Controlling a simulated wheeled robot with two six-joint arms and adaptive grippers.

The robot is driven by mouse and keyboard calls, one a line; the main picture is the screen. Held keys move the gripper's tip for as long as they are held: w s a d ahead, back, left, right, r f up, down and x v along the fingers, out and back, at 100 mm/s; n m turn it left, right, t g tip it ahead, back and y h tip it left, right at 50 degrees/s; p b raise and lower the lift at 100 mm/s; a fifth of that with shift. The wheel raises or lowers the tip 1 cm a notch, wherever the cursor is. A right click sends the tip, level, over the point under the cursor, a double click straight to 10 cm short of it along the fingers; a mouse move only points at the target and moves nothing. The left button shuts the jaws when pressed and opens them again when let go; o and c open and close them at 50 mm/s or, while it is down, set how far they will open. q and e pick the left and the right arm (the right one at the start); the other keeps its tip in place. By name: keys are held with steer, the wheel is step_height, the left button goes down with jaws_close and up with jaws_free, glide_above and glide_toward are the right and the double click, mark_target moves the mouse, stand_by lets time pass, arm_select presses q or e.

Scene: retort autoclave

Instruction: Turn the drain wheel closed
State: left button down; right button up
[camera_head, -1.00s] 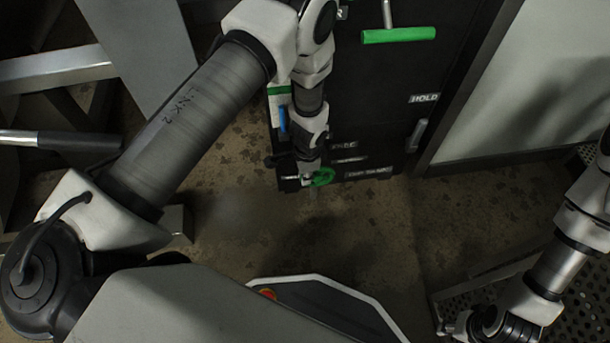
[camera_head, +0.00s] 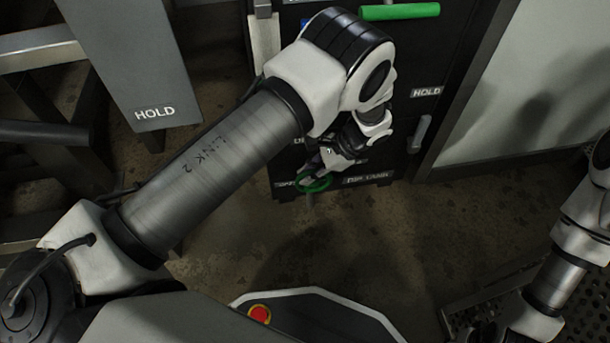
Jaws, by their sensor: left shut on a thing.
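The green drain wheel (camera_head: 315,185) is a small ring low on the front of the black panel (camera_head: 400,150), near its bottom edge. My left gripper (camera_head: 316,176) reaches down to it from above and is shut on its rim. The fingertips are small here, and the gripper and wrist hide part of the wheel and the labels behind it. My right arm (camera_head: 555,280) comes in at the lower right. Its gripper is cut off by the bottom edge of the view.
A green bar handle (camera_head: 400,12) is higher on the panel, above a HOLD label. A grey plate marked HOLD (camera_head: 155,113) and metal framing stand at the left. A perforated step (camera_head: 465,318) lies at the lower right. The floor before the panel is clear.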

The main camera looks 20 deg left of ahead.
arm_select(q)
steer(key=shift+w+d+f+g+y+b, duration=0.1)
steer(key=shift+w+d+g+y+b, duration=0.15)
steer(key=shift+g+y+b, duration=0.35)
steer(key=shift+d+y, duration=0.1)
steer(key=shift+y, duration=0.3)
steer(key=shift+r+b, duration=0.2)
steer(key=shift+b, duration=0.1)
steer(key=c, duration=1.1)
jaws_free()
steer(key=shift+c, duration=0.2)
